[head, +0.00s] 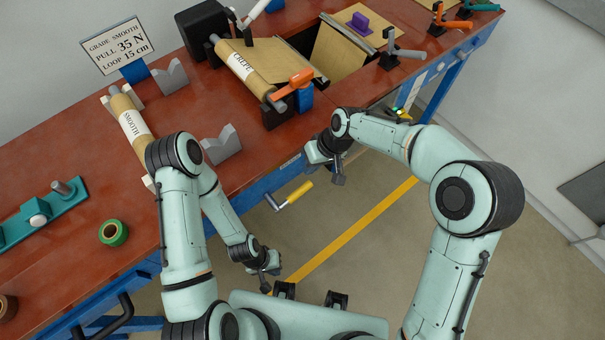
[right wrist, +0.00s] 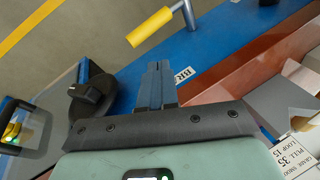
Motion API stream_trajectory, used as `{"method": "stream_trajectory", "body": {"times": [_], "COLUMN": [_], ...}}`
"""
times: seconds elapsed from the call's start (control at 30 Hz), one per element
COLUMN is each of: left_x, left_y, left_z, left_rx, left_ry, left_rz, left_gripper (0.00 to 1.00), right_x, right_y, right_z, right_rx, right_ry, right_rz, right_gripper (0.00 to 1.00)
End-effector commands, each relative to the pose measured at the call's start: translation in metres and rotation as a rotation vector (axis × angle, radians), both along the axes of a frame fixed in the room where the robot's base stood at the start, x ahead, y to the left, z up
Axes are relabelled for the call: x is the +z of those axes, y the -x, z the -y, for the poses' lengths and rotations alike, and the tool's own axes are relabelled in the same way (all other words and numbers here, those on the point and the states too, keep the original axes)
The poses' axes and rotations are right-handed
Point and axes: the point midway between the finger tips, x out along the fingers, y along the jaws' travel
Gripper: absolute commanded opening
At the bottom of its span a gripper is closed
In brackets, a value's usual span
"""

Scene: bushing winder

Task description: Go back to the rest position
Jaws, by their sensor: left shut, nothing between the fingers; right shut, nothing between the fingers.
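My left gripper (head: 268,286) hangs low in front of the bench, over the floor and close to my own base. It is shut and empty. My right gripper (head: 338,180) is higher up, just off the bench's front edge, to the right of the yellow crank handle. It is shut and empty. In the right wrist view its closed fingers (right wrist: 155,84) point towards the bench's blue front rail, with nothing between them.
The red-brown bench top (head: 75,165) carries a roll marked SMOOTH (head: 131,122), a roll marked CREPE (head: 242,67), grey V-blocks (head: 222,146) and green tape (head: 113,233). A yellow crank handle (head: 299,191) sticks out from the blue front rail (head: 270,182). Floor in front is clear.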

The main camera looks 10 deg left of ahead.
Motion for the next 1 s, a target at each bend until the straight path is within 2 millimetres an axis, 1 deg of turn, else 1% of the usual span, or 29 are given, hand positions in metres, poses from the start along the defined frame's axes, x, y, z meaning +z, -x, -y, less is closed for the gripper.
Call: {"method": "stream_trajectory", "body": {"times": [0.03, 0.1, 0.2, 0.3, 0.53, 0.57, 0.63, 0.67, 0.77, 0.8, 0.87, 0.9, 0.97, 1.0], "left_x": [0.000, 0.001, 0.001, 0.001, 0.001, 0.001, 0.001, 0.001, 0.001, 0.001, 0.001, 0.001, 0.001, 0.001], "left_y": [0.000, 0.000, -0.001, -0.001, -0.001, -0.001, -0.001, -0.001, -0.001, -0.001, -0.001, -0.001, -0.001, -0.001], "left_z": [0.000, 0.000, 0.000, 0.000, 0.000, 0.000, 0.000, 0.000, 0.000, 0.000, 0.000, 0.000, 0.000, 0.000], "left_rx": [0.000, -0.001, -0.001, -0.001, -0.001, -0.001, -0.001, -0.001, -0.001, -0.001, -0.001, -0.001, -0.001, -0.001], "left_ry": [0.000, 0.000, 0.000, 0.000, 0.000, 0.000, 0.000, 0.000, 0.000, 0.000, 0.000, 0.000, 0.000, 0.000], "left_rz": [0.000, 0.000, 0.001, 0.001, 0.001, 0.001, 0.001, 0.001, 0.001, 0.001, 0.001, 0.001, 0.001, 0.001], "left_gripper": [0.00, 0.00, 0.00, 0.00, 0.00, 0.00, 0.00, 0.00, 0.00, 0.00, 0.00, 0.00, 0.00, 0.00], "right_x": [0.010, 0.019, 0.028, 0.032, 0.033, 0.032, 0.023, 0.015, -0.028, -0.051, -0.089, -0.115, -0.150, -0.172], "right_y": [-0.002, -0.004, -0.005, -0.005, -0.005, -0.005, -0.004, -0.003, 0.004, 0.010, 0.024, 0.037, 0.060, 0.078], "right_z": [0.004, 0.008, 0.013, 0.015, 0.016, 0.016, 0.019, 0.022, 0.039, 0.049, 0.067, 0.080, 0.099, 0.112], "right_rx": [-0.002, -0.001, -0.001, 0.000, 0.000, 0.000, -0.015, -0.025, -0.097, -0.138, -0.212, -0.268, -0.354, -0.412], "right_ry": [-0.003, -0.002, -0.002, 0.000, -0.001, 0.000, 0.001, 0.003, 0.008, 0.010, 0.014, 0.018, 0.024, 0.030], "right_rz": [0.004, 0.003, 0.002, 0.000, -0.001, -0.002, -0.010, -0.017, -0.052, -0.071, -0.103, -0.126, -0.160, -0.181], "right_gripper": [0.00, 0.00, 0.00, 0.00, 0.00, 0.00, 0.00, 0.00, 0.00, 0.00, 0.00, 0.00, 0.00, 0.00]}}
